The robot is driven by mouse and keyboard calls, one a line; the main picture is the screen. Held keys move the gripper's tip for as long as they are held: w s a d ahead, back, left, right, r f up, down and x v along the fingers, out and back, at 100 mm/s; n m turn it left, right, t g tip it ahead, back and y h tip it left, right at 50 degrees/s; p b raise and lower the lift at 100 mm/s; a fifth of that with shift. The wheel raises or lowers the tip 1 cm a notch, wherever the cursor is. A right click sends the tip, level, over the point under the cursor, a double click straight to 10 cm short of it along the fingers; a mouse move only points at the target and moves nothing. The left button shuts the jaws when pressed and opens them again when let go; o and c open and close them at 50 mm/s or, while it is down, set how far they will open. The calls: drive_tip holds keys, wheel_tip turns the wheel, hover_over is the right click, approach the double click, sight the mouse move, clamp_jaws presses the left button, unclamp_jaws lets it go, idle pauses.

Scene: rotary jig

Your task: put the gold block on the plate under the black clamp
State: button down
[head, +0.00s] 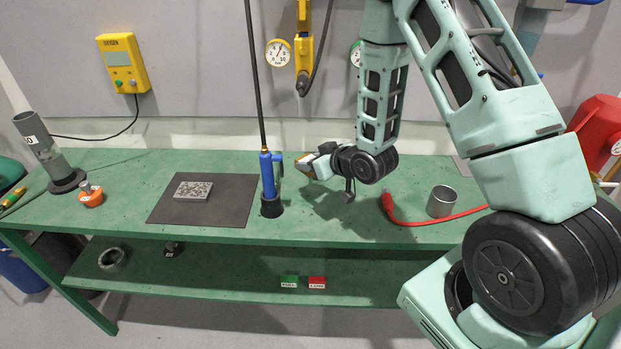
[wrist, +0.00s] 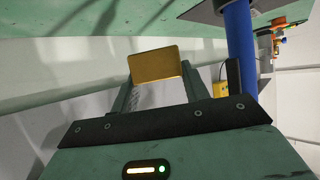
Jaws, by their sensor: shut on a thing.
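The gold block (wrist: 156,66) is held between the fingers of my gripper (wrist: 158,88) in the wrist view. In the head view my gripper (head: 312,165) points left above the back of the green table, just right of the blue upright tool, and the gold block (head: 303,167) shows small at its tip. The gripper is shut on the block, clear of the tabletop. A grey patterned plate (head: 193,190) lies on a dark mat (head: 228,205) to the left. I cannot make out a black clamp; my arm hides part of the table's right side.
The blue tool (head: 268,182) with a black foot stands between my gripper and the mat, a black line rising from it. A metal cup (head: 441,201) and red hose (head: 410,221) are to the right. A grey post (head: 47,150) and orange knob (head: 91,197) are far left.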

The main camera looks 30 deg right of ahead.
sight(313, 198)
drive_tip(key=shift+w+d, duration=0.1)
drive_tip(key=shift+w, duration=0.1)
drive_tip(key=shift+f, duration=0.3)
drive_tip(key=shift+f+p, duration=1.3)
drive_tip(key=shift+f, duration=3.3)
drive_tip(key=shift+f, duration=0.15)
drive_tip(key=c, duration=0.7)
unclamp_jaws()
